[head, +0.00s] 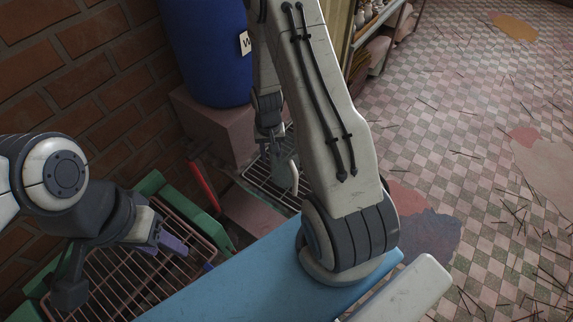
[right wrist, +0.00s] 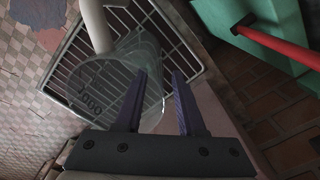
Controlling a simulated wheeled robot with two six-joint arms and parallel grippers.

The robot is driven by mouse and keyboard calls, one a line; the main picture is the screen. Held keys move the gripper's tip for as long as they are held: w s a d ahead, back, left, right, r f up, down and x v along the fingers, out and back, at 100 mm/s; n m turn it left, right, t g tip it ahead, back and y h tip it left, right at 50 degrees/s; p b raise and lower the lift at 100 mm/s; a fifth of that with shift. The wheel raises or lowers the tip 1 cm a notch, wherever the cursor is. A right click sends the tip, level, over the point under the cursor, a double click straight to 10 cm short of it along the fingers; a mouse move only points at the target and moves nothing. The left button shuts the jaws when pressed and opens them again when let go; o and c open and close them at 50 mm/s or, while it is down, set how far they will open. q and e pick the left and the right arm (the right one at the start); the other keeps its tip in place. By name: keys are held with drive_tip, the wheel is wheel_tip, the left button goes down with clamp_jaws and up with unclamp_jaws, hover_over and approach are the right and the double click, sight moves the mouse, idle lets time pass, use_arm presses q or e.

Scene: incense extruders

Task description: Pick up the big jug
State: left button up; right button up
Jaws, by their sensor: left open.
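The big jug (right wrist: 110,80) is clear with dark lettering and a pale handle (right wrist: 95,25). It stands on a wire rack, and in the head view it shows in part (head: 284,175) beside my right arm. My right gripper (right wrist: 160,95) is open at the jug. Its left finger overlaps the jug's side in the right wrist view, and the jug's edge shows between the fingers; I cannot tell whether they touch. My left gripper (head: 167,243) is open and empty, above a rack at the lower left.
A blue barrel (head: 205,50) stands on a pinkish block (head: 215,125) by the brick wall. A red-handled bar (head: 202,188) and green frame (head: 150,185) lie near the racks. A shelf (head: 378,30) stands at the back. The tiled floor at right has scattered sticks.

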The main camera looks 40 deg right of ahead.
clamp_jaws()
idle(1.4)
